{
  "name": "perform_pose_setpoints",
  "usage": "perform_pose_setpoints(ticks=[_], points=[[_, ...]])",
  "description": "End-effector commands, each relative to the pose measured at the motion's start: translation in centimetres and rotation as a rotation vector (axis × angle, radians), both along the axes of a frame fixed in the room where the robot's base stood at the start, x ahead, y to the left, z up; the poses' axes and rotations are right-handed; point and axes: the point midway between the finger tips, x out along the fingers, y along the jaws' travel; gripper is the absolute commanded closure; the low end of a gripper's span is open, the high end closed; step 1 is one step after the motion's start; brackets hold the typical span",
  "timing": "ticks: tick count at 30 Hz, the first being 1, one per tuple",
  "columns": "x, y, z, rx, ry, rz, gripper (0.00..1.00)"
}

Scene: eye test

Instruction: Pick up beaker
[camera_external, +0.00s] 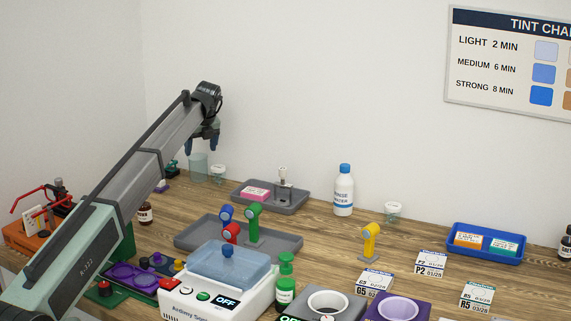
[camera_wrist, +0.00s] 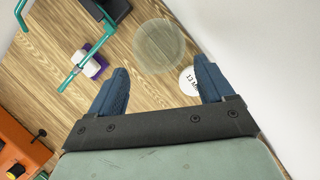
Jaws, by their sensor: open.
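The clear, faintly greenish beaker (camera_external: 198,168) stands upright on the wooden bench, near the back wall. In the wrist view the beaker (camera_wrist: 159,46) shows from above as a round, see-through shape just beyond the fingertips, centred between them. My gripper (camera_external: 203,146) is above the beaker in the external view, pointing down. In the wrist view its two blue fingers (camera_wrist: 161,66) are apart with nothing between them. No contact with the beaker shows.
A small white-lidded jar (camera_external: 218,173) stands right beside the beaker; its lid (camera_wrist: 189,80) shows by the right finger. A grey tray (camera_external: 293,204) is to the right. A teal-armed stand (camera_wrist: 85,62) and an orange device (camera_wrist: 20,150) lie left in the wrist view.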

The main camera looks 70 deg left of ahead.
Motion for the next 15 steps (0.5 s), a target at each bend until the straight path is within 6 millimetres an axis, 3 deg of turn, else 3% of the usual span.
perform_pose_setpoints(ticks=[4, 15], points=[[-0.2, 0.9, -2.2, -0.001, -0.001, 0.001, 0.19], [-0.4, 1.8, -4.5, 0.0, 0.0, 0.001, 0.19]])
